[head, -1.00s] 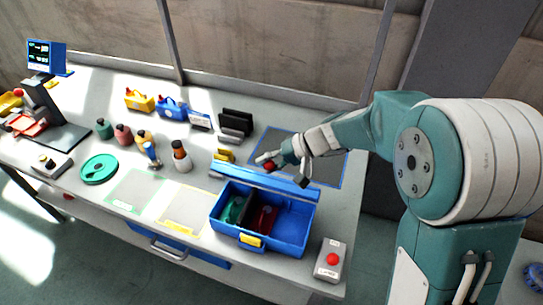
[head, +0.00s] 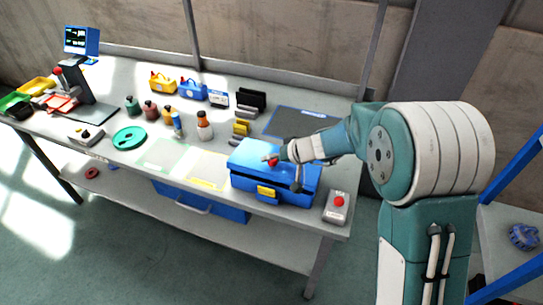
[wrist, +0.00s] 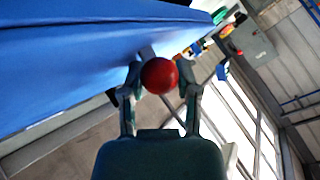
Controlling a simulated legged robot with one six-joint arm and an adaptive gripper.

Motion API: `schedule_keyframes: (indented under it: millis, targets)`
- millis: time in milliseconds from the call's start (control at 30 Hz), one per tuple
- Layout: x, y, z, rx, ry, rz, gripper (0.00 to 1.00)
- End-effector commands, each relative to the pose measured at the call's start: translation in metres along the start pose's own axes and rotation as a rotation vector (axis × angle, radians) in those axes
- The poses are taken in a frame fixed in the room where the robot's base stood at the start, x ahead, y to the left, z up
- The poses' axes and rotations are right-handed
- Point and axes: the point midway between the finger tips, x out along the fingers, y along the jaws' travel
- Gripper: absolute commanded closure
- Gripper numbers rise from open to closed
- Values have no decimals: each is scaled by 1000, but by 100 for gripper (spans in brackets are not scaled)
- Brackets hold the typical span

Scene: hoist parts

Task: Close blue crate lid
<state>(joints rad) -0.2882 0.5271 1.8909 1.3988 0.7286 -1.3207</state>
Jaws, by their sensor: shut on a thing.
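The blue crate (head: 246,186) stands at the front edge of the bench, left of a grey box with a red button. Its blue lid (head: 262,155) is down over most of the opening, slightly tilted, with a dark gap showing along the front right. The lid's red ball knob (head: 272,161) is at my gripper (head: 281,158). In the wrist view my gripper (wrist: 160,92) has its fingers on both sides of the red knob (wrist: 160,76), with the blue lid (wrist: 70,65) to the left. The crate's contents are hidden.
The grey button box (head: 338,205) sits close to the right of the crate. Bottles (head: 204,126), a green disc (head: 129,138) and small holders stand further left and behind. Green and yellow outlined areas (head: 208,171) left of the crate are empty.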

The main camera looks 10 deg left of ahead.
Motion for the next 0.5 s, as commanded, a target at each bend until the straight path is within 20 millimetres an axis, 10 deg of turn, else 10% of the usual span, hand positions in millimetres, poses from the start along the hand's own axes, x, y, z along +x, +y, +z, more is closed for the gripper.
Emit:
schedule_keyframes:
  millis: [500]
  targets:
    - [14, 9, 22, 8, -13, 3, 100]
